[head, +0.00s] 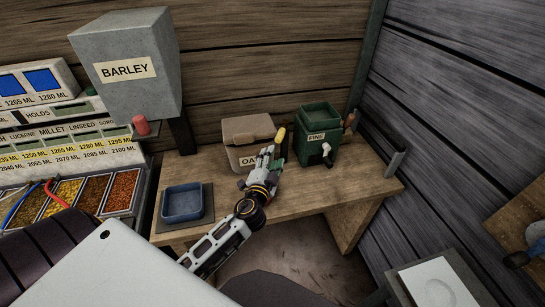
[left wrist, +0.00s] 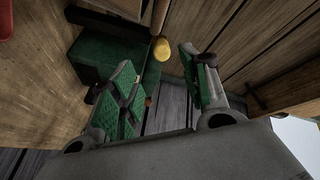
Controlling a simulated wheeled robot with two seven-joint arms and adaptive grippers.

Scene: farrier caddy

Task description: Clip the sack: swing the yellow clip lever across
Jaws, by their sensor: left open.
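The tan oats sack (head: 238,153) stands upright on the wooden bench, its dark-lettered label partly hidden by my left gripper. The yellow clip lever (head: 281,134) stands up at the sack's right side, between the sack and the green bin. In the left wrist view its rounded yellow end (left wrist: 160,49) shows between the two fingers, near their tips; I cannot tell whether they touch it. My left gripper (head: 267,157) is open in front of the sack's right edge; its green-padded fingers (left wrist: 157,62) are spread apart. My right gripper is not in view.
A blue tray (head: 182,217) sits at the bench's left. A grey BARLEY hopper (head: 125,95) overhangs the back left. Bare bench (head: 345,187) shows at the right.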

